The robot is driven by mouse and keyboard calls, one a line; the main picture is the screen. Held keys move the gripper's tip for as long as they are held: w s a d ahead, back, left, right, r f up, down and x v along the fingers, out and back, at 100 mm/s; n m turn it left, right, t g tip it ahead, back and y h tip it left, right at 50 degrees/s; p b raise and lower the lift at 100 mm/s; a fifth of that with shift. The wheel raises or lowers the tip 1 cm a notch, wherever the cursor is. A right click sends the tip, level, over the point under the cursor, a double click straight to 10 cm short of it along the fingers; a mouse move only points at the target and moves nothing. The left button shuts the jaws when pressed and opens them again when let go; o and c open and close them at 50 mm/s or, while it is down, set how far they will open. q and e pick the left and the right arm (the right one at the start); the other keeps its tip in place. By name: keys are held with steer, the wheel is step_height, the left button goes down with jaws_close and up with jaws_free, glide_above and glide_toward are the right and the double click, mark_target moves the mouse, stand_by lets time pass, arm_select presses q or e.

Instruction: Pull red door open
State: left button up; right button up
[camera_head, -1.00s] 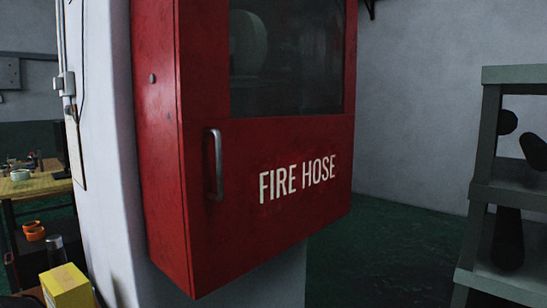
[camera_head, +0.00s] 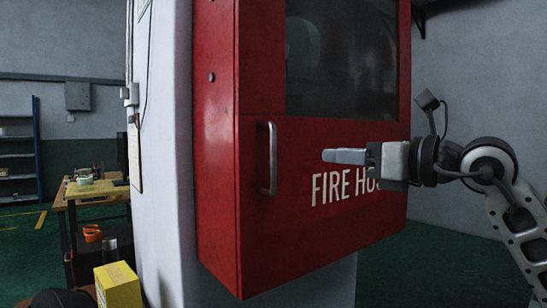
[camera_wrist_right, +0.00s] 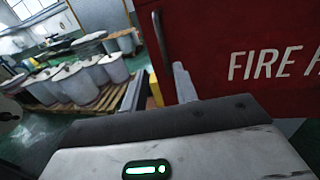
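The red door (camera_head: 330,200) is the front of a wall-mounted fire hose cabinet, with a dark window (camera_head: 340,60) and white lettering. It looks closed. A vertical silver handle (camera_head: 268,158) is on its left side. My right gripper (camera_head: 335,156) is in front of the door, right of the handle and apart from it, pointing left. It covers part of the lettering. The handle also shows in the right wrist view (camera_wrist_right: 161,40), just left of a grey finger (camera_wrist_right: 184,84). The finger opening cannot be made out. My left gripper is not in view.
A white pillar (camera_head: 165,150) stands left of the cabinet. A yellow box (camera_head: 117,287) is at the lower left, near a workbench (camera_head: 95,190). Drums (camera_wrist_right: 85,80) on a wooden pallet (camera_wrist_right: 90,106) show in the right wrist view. Green floor is clear below right of the cabinet.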

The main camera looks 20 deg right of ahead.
steer(key=p, duration=0.4)
glide_above(273, 187)
steer(key=shift+w+d+r, duration=0.1)
steer(key=shift+w+d, duration=0.05)
steer(key=shift+w, duration=0.25)
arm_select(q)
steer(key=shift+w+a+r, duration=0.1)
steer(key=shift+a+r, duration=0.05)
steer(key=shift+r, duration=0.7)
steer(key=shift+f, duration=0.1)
arm_select(e)
jaws_close()
